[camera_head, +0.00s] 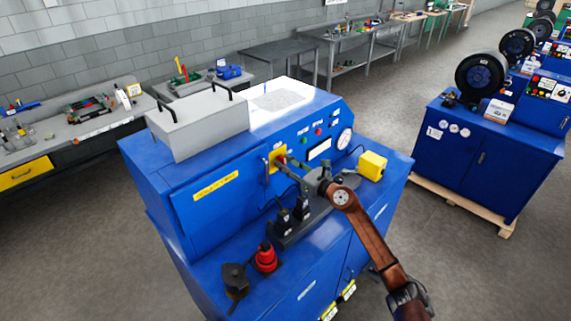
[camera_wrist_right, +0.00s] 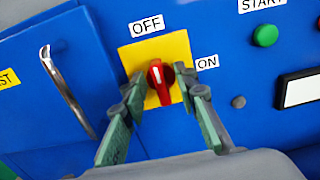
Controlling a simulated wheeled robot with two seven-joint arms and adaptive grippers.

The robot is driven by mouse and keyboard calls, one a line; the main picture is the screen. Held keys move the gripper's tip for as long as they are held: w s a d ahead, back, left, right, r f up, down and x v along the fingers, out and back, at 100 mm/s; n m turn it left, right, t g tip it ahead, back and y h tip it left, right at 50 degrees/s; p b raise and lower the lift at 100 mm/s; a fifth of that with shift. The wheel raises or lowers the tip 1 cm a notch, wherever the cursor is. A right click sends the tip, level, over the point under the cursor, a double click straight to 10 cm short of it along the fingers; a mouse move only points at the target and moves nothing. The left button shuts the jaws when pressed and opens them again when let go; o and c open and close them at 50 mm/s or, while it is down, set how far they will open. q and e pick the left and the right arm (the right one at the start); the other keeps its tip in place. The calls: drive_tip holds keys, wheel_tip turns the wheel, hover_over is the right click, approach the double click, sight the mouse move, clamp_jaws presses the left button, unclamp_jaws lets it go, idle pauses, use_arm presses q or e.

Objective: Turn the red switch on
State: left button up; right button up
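The red switch (camera_wrist_right: 161,82) is a rotary knob on a yellow plate (camera_wrist_right: 171,47) on the blue machine's front panel. In the right wrist view its handle stands nearly upright, with its upper end towards the OFF label (camera_wrist_right: 147,26). The ON label (camera_wrist_right: 207,62) is to its right. My right gripper (camera_wrist_right: 162,86) is open, its two green-grey fingers on either side of the knob, with small gaps showing. In the head view the right gripper (camera_head: 288,164) reaches the yellow plate and partly hides the switch. My left gripper is not in view.
A metal door handle (camera_wrist_right: 66,90) is left of the plate, and a green START button (camera_wrist_right: 265,35) is to the right. A yellow box (camera_head: 372,166) and a red-and-black part (camera_head: 265,258) stand on the machine's ledge. Grey floor surrounds the blue machine (camera_head: 215,205).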

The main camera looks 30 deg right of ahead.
drive_tip(key=shift+c, duration=0.5)
clamp_jaws()
drive_tip(key=shift+d+f+m+p, duration=0.1)
drive_tip(key=shift+m+p, duration=1.8)
drive_tip(key=shift+m, duration=1.05)
drive_tip(key=shift+d+f+m+p, duration=0.1)
drive_tip(key=shift+m+p, duration=1.85)
drive_tip(key=shift+m, duration=1.05)
drive_tip(key=shift+d+f+m+p, duration=0.1)
drive_tip(key=shift+m+p, duration=1.8)
drive_tip(key=shift+m, duration=1.05)
